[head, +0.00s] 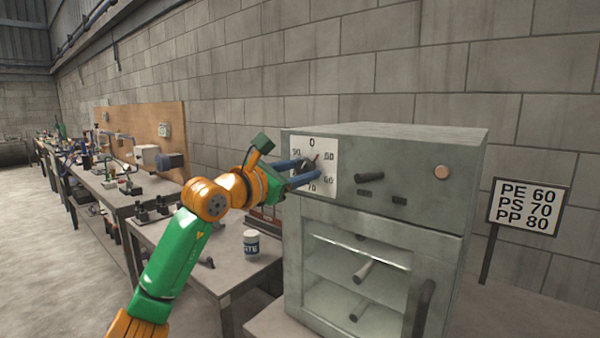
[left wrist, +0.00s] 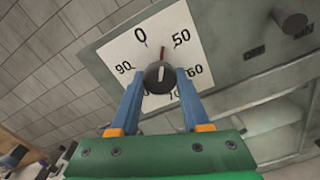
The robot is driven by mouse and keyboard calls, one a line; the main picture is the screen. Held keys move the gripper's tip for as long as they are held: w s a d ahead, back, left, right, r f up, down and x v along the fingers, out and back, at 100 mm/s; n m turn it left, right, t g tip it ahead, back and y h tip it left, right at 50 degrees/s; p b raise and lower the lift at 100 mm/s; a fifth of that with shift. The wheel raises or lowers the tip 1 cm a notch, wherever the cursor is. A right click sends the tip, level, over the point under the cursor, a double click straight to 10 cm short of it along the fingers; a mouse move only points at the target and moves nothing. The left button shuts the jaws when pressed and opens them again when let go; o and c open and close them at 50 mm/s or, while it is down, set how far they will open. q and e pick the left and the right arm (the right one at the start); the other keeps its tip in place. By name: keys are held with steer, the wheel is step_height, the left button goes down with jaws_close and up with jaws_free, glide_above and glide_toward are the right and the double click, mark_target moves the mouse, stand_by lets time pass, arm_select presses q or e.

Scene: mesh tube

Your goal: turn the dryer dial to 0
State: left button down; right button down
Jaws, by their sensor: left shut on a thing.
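The dryer (head: 380,217) is a grey cabinet with a glass-fronted lower part. Its white dial plate (head: 329,190) carries a 0 at the top and numbers from 50 to 90 around it. In the left wrist view, the dark round dial knob (left wrist: 160,77) sits at the middle of the plate (left wrist: 118,49). A red pointer (left wrist: 163,53) above the knob points between 0 and 50. My left gripper (head: 305,169) is shut on the knob, with one blue finger on each side, also in the left wrist view (left wrist: 160,86). The fingers hide part of the lower numbers. My right gripper is out of view.
A sign (head: 526,206) reads PE 60, PS 70, PP 80. A workbench with a white jar (head: 251,243) stands left of the dryer.

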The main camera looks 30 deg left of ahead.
arm_select(q)
steer(key=n, duration=0.3)
steer(key=shift+r+n+b, duration=0.15)
steer(key=shift+n+b, duration=0.2)
steer(key=shift+n, duration=1.55)
steer(key=c, duration=0.7)
jaws_free()
steer(key=shift+c, duration=0.2)
steer(key=o, duration=0.4)
steer(key=shift+d, duration=0.1)
steer(key=shift+c, duration=0.2)
